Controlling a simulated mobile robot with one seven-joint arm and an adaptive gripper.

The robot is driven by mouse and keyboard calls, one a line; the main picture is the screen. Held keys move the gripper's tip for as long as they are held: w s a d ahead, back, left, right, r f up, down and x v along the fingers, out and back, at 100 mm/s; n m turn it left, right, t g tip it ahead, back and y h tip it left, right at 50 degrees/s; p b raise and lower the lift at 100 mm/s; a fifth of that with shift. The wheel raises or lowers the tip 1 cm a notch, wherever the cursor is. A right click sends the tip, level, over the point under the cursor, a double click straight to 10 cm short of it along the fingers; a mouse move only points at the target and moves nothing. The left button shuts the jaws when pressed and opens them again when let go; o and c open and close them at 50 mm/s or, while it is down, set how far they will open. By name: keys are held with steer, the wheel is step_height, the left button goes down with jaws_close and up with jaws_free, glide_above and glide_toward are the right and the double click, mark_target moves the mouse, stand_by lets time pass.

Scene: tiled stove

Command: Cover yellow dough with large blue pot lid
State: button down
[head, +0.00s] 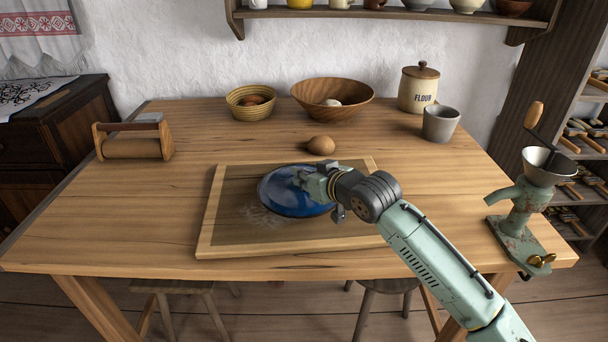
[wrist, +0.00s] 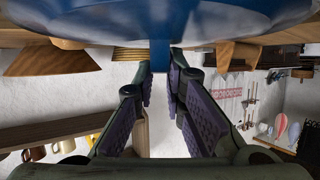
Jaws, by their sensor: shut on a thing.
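The large blue pot lid (head: 285,198) is over the middle of the framed board on the table. My gripper (head: 308,180) is at the lid's top, coming from the right, and is shut on it. In the wrist view the lid (wrist: 100,25) fills the top edge, and a narrow blue part of it reaches down between the fingertips of my gripper (wrist: 160,72). No yellow dough shows in either view; whether it is under the lid I cannot tell. I cannot tell whether the lid's rim touches the board.
The wooden-framed board (head: 235,247) has a pale floury patch at the lid's front. A brown egg (head: 321,145) lies behind it. A wooden bowl (head: 320,90), basket (head: 240,105), flour jar (head: 417,90) and grey cup (head: 440,124) stand at the back. A grinder (head: 522,215) is at right.

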steer(key=c, duration=1.6)
jaws_free()
steer(key=shift+o, duration=0.2)
steer(key=v, duration=1.2)
